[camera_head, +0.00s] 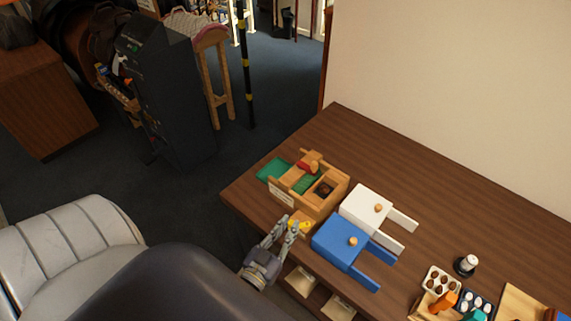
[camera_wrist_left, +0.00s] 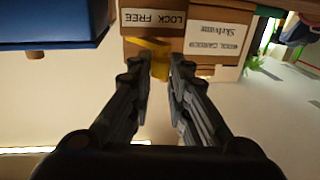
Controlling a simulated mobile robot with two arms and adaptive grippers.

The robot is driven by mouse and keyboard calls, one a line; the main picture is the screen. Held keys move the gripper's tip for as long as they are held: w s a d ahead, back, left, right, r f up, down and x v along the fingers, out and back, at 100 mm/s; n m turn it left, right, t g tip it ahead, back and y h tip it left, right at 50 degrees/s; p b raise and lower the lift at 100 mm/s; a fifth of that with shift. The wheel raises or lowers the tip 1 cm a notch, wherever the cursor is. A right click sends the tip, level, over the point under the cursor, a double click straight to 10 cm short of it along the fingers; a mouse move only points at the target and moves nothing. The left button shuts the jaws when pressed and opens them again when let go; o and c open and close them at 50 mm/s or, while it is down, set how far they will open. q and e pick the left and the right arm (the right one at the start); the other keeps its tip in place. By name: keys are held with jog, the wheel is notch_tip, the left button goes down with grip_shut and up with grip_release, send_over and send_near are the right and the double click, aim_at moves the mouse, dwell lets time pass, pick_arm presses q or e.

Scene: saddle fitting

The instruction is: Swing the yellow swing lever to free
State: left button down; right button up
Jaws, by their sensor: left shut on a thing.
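The yellow swing lever (camera_wrist_left: 160,68) shows in the left wrist view between my left gripper's fingertips, below a label reading LOCK FREE (camera_wrist_left: 155,18). In the head view a small part of the yellow lever (camera_head: 304,224) shows beside the fingers, at the near side of the wooden box (camera_head: 318,207). My left gripper (camera_head: 289,226) is shut on the lever, and its fingers hide part of it. I cannot tell exactly which way the lever points. My right gripper is in neither view.
A blue box (camera_head: 338,236) and a white box (camera_head: 364,204) stand right of the wooden box on the brown table (camera_head: 440,210). Trays of small round things (camera_head: 440,280) lie at the lower right. Bare tabletop lies behind the boxes.

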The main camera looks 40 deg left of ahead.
pick_arm(q)
jog(key=shift+s+d+n+y+p, duration=0.15)
jog(key=shift+d+n+y+p, duration=0.15)
jog(key=shift+n+y, duration=0.35)
jog(key=shift+y, duration=0.25)
jog(key=c, duration=1.8)
grip_release()
jog(key=s+d, duration=0.2)
jog(key=s, duration=0.9)
jog(key=shift+s+d, duration=0.2)
jog(key=shift+s, duration=0.2)
